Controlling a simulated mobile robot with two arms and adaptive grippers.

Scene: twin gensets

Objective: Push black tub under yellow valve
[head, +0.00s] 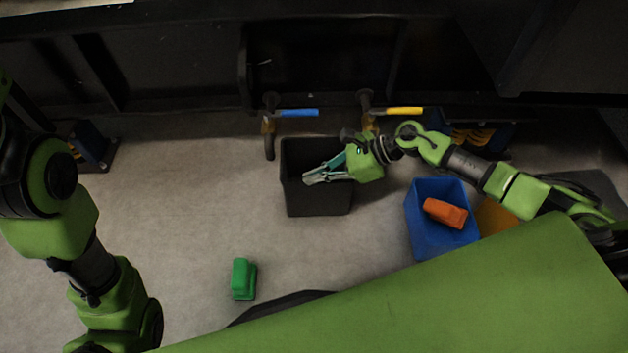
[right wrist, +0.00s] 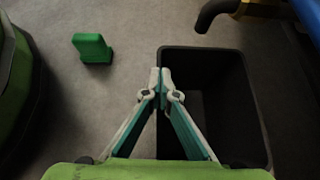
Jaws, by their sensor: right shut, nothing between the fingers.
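The black tub (head: 318,204) stands upright on the floor between the blue-handled valve (head: 297,112) and the yellow-handled valve (head: 404,110). The blue valve's spout is by the tub's far left corner. The yellow valve's spout, right of the tub, is partly hidden by my right arm. My right gripper (head: 309,179) is shut and empty over the tub in the head view. In the right wrist view the shut fingertips (right wrist: 161,76) are at the left rim of the tub (right wrist: 215,65); I cannot tell whether they touch it. My left gripper is out of view.
A blue bin (head: 422,238) holding an orange block (head: 446,212) stands to the right. A green block (head: 242,279) lies on the floor in front, left of the tub. A dark machine frame runs along the back. The floor left of the tub is clear.

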